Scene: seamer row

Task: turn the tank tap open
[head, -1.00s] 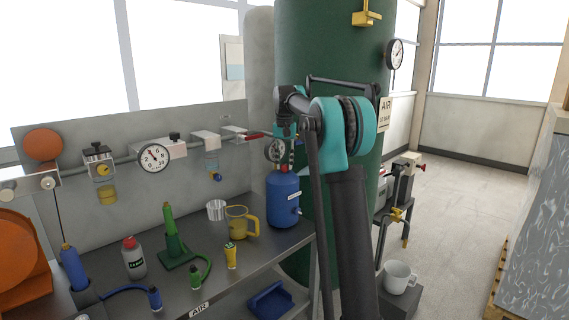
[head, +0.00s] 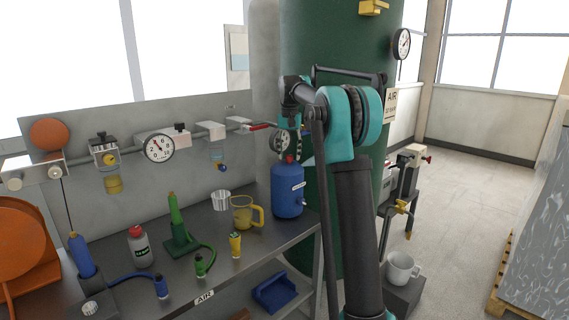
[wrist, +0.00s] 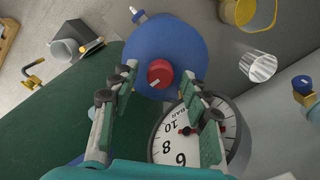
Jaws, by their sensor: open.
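A blue tank (head: 288,192) with a red knob (wrist: 160,73) on top stands at the bench's right end. A big green tank (head: 330,60) with an AIR sign stands behind my arm. A brass tap with a yellow handle (head: 404,207) sits low beside the green tank; it also shows at the left of the wrist view (wrist: 34,77). My gripper (wrist: 160,80) is open and empty, pointing down over the blue tank. In the wrist view the red knob appears between the fingertips; contact cannot be told.
A round gauge (wrist: 190,130) is close beside the right finger in the wrist view. A yellow mug (head: 243,212) and a metal cup (head: 220,199) stand left of the blue tank. A white mug (head: 401,268) stands below the brass tap.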

